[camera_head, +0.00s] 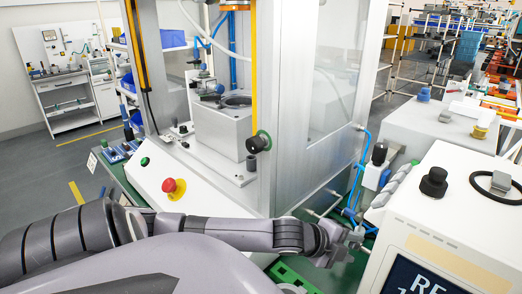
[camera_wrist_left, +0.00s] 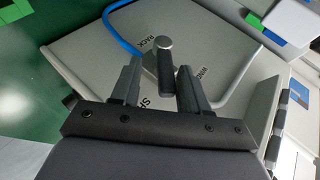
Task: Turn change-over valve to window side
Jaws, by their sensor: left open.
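The change-over valve's lever (camera_wrist_left: 165,62) shows in the left wrist view as a short dark bar with a round grey end. It stands over a light grey plate (camera_wrist_left: 215,48) with printed labels; "RACK" is legible and part of a second word starting "WIND" shows. My left gripper (camera_wrist_left: 158,78) is open, with one finger on each side of the lever. I cannot tell whether either finger touches it. In the head view my left gripper (camera_head: 347,236) is low beside the press frame, and the lever cannot be made out there. My right gripper is not in view.
A blue hose (camera_wrist_left: 122,20) curves past the plate. In the head view, the press's metal frame (camera_head: 295,110) stands left of the gripper. A white box with a screen and black knob (camera_head: 433,182) is close on the right. A red emergency button (camera_head: 173,187) is on the panel behind my arm.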

